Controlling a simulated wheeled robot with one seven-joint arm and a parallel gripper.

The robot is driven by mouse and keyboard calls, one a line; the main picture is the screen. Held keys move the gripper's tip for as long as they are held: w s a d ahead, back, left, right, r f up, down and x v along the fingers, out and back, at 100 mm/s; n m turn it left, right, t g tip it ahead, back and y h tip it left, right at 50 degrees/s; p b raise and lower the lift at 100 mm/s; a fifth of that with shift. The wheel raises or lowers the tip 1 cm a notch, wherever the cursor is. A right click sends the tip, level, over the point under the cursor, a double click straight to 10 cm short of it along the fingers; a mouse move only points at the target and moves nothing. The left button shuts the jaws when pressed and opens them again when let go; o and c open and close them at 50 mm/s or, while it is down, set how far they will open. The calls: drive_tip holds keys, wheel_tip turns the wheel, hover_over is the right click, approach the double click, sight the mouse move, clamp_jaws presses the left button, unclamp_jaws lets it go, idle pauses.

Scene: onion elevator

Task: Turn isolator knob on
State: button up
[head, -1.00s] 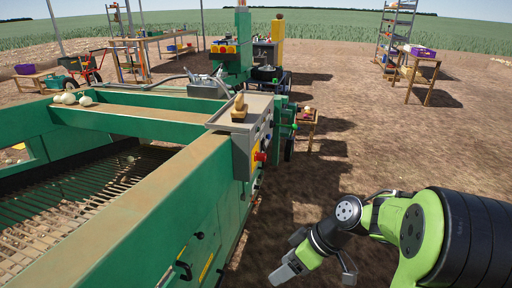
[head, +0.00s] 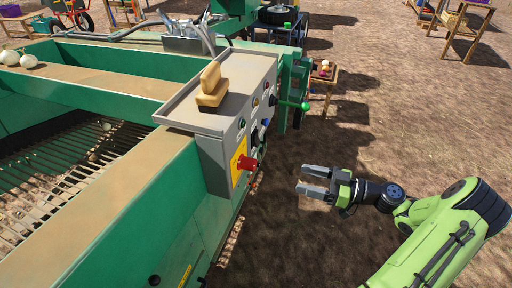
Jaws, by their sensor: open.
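A grey control box (head: 215,145) is fixed on the green machine's side beam. On its right-hand face, near the lower front end, a red knob (head: 248,163) sits on a yellow plate (head: 238,160); this looks like the isolator knob. Its on or off marking is too small to read. My gripper (head: 302,180) is to the right of the knob, apart from it, over bare ground. Its two grey fingers point left towards the box, are spread apart and hold nothing.
Several small buttons and a dark knob (head: 260,134) line the same face. A green-knobbed lever (head: 303,106) juts out beyond them. A wooden brush (head: 212,87) lies on the box. A small wooden table (head: 325,78) stands behind.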

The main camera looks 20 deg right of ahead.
sight(255, 165)
drive_tip(key=b+x, duration=0.2)
drive_tip(key=x, duration=1.3)
drive_tip(key=shift+w+a+r, duration=0.15)
drive_tip(key=shift+w, duration=0.25)
drive_tip(key=c, duration=1)
